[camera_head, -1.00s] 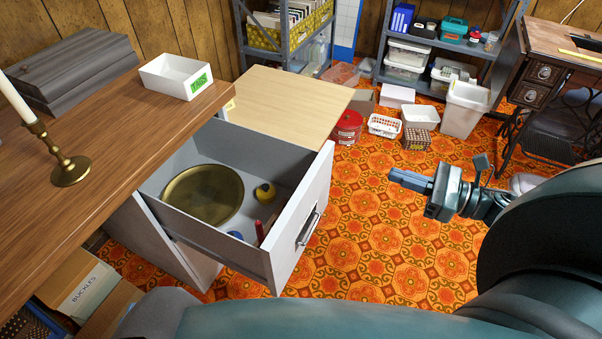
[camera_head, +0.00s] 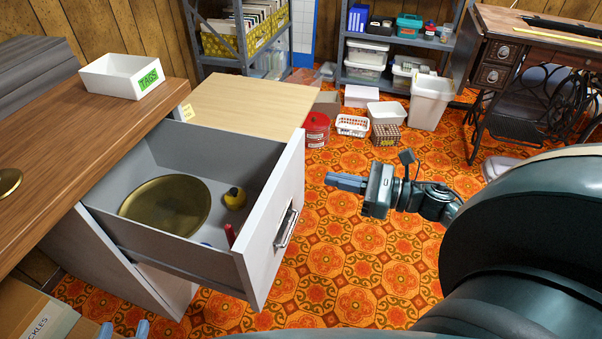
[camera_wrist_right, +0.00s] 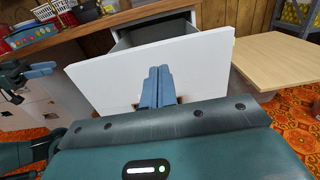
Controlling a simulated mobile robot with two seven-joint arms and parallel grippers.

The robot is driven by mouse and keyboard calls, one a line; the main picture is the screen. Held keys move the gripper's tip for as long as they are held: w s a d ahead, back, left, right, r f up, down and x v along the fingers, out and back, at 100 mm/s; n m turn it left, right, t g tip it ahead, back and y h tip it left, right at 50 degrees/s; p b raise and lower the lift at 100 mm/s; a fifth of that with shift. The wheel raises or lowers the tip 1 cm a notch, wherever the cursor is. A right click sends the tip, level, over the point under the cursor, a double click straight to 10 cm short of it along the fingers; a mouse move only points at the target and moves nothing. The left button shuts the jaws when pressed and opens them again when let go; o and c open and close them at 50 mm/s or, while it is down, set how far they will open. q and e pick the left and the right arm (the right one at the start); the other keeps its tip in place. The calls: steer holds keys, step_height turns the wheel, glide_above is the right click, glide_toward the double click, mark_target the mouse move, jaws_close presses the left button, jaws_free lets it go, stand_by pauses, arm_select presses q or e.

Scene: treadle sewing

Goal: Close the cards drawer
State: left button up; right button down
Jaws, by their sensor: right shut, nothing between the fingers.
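The open drawer (camera_head: 262,262) is pulled well out of the wooden-topped desk. Its pale front has a dark bar handle (camera_head: 286,228). I cannot read a cards label on it. My right gripper (camera_head: 330,180) is shut and empty, to the right of the drawer front and apart from it in the head view. In the right wrist view its fingers (camera_wrist_right: 157,72) point at the white drawer front (camera_wrist_right: 105,78) and hide part of the handle. My left gripper (camera_head: 123,331) shows only two separated fingertips at the bottom left edge, and looks open.
The drawer holds a brass dish (camera_head: 165,205), a yellow round item (camera_head: 235,198) and a red item (camera_head: 229,234). A pale wooden top (camera_head: 250,105) stands behind it. A white TAGS box (camera_head: 122,75) sits on the desk.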

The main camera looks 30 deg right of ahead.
mark_target(286, 169)
arm_select(q)
steer(key=shift+w+t, duration=0.1)
steer(key=shift+t, duration=0.2)
arm_select(e)
steer(key=x, duration=0.8)
steer(key=shift+a, duration=0.1)
arm_select(q)
steer(key=shift+d, duration=0.1)
